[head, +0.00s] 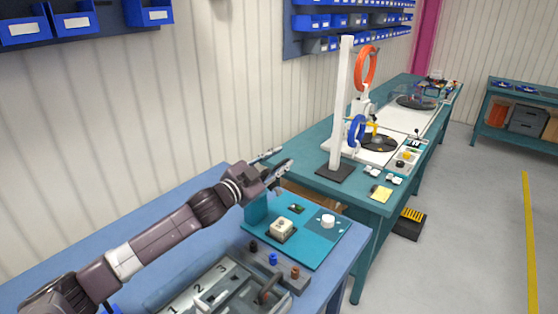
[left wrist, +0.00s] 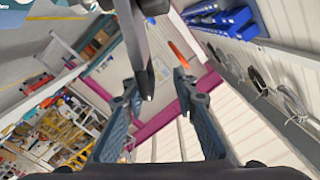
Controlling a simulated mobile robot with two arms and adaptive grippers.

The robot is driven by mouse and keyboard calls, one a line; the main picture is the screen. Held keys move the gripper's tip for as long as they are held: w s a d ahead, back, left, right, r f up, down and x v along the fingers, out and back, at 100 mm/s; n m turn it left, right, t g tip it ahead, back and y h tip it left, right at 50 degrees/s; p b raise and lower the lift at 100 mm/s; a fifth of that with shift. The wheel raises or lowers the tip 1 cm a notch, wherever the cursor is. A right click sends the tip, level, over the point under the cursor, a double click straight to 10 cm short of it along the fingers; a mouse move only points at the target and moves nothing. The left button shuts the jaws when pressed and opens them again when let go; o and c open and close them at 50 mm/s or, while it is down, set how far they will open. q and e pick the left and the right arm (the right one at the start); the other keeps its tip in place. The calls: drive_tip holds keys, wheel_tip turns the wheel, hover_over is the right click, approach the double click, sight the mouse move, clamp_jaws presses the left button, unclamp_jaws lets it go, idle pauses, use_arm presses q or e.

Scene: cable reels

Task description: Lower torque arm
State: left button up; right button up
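My left gripper (head: 275,164) is over the far end of the blue bench in the head view. Its fingers are apart with nothing seen between them, and they also show in the left wrist view (left wrist: 158,92). In that view a dark bar (left wrist: 138,45) with a shiny tip reaches down from the top edge, near the left finger; I cannot tell whether it touches or what it belongs to. I cannot single out a torque arm for certain. A white post (head: 341,95) on a black base stands on the teal bench beyond the gripper. My right gripper is not in view.
The teal board (head: 258,232) below the gripper bears a white-topped block (head: 282,229) and a white knob (head: 328,221). An orange ring (head: 366,68), a blue ring (head: 357,130) and a black disc (head: 379,143) are at the teal bench.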

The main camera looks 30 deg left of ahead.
use_arm(q)
drive_tip(key=shift+s+a+f, duration=0.1)
drive_tip(key=shift+s, duration=0.3)
drive_tip(key=s, duration=1.1)
drive_tip(key=shift+a, duration=0.45)
drive_tip(key=shift+s, duration=0.1)
